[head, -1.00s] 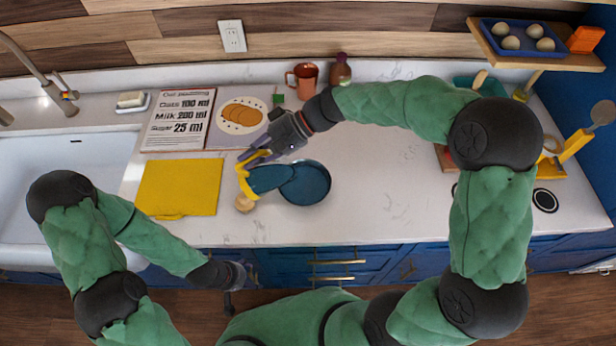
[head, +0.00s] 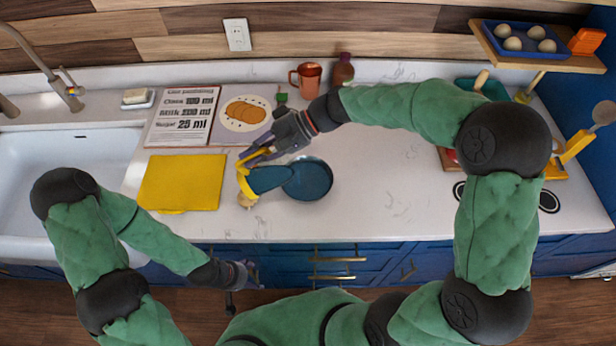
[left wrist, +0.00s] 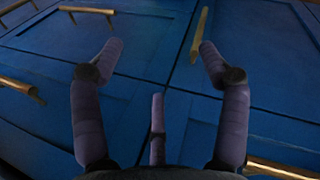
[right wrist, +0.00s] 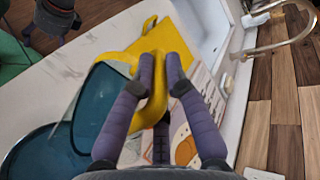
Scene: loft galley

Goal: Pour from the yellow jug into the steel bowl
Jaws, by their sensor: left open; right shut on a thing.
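The yellow jug (head: 268,179) has a yellow handle and a see-through body showing teal. My right gripper (head: 247,158) is shut on its handle, also seen in the right wrist view (right wrist: 158,62). The jug is tilted with its far end at the bowl's left edge; I cannot tell whether anything flows. The bowl (head: 312,180) stands on the counter right of the jug and looks dark teal inside; it also shows at lower left in the right wrist view (right wrist: 32,158). My left gripper (head: 246,274) is open and empty, in front of the blue cabinets.
A yellow board (head: 180,183) and an open recipe book (head: 182,118) lie to the left. A copper mug (head: 307,80) and a dark bottle (head: 342,72) stand behind.

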